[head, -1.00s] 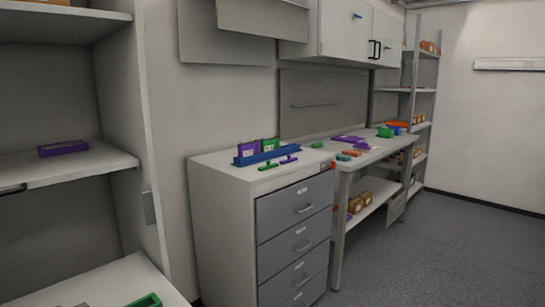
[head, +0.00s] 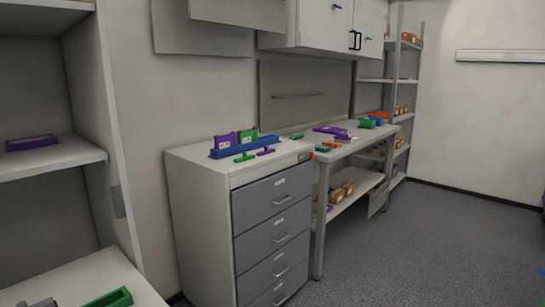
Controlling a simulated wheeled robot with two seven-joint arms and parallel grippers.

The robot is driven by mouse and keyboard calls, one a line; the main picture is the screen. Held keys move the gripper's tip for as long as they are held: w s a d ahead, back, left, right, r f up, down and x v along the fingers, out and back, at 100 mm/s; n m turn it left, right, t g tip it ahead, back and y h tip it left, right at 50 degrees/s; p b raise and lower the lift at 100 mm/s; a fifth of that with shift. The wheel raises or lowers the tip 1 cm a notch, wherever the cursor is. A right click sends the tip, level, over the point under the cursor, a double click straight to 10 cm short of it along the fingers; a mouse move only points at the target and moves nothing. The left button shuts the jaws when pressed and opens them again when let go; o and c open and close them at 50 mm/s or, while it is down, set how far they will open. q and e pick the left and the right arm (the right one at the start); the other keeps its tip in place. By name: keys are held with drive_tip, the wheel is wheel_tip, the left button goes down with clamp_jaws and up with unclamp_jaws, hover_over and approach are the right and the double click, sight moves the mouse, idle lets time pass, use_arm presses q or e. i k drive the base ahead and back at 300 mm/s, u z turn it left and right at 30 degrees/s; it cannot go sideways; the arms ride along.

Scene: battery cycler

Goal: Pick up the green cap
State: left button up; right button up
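A small green cap-like piece (head: 244,157) lies on top of the grey drawer cabinet, in front of a blue rack (head: 228,152). A similar purple piece (head: 266,151) lies to its right. The rack holds a purple block (head: 226,140) and a green block (head: 248,136) upright. Another flat green piece (head: 296,136) lies farther back, near where the cabinet meets the workbench. I cannot tell for sure which green piece is the cap. Neither gripper is in view.
The drawer cabinet (head: 272,203) stands against the wall beside a workbench (head: 345,140) with purple, green and orange parts. A shelf (head: 55,160) at the left holds a purple tray (head: 32,142); a green tray (head: 109,299) is lower.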

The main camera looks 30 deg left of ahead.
sight(244, 158)
drive_tip(key=i, duration=3.3)
drive_tip(key=u, duration=2.4)
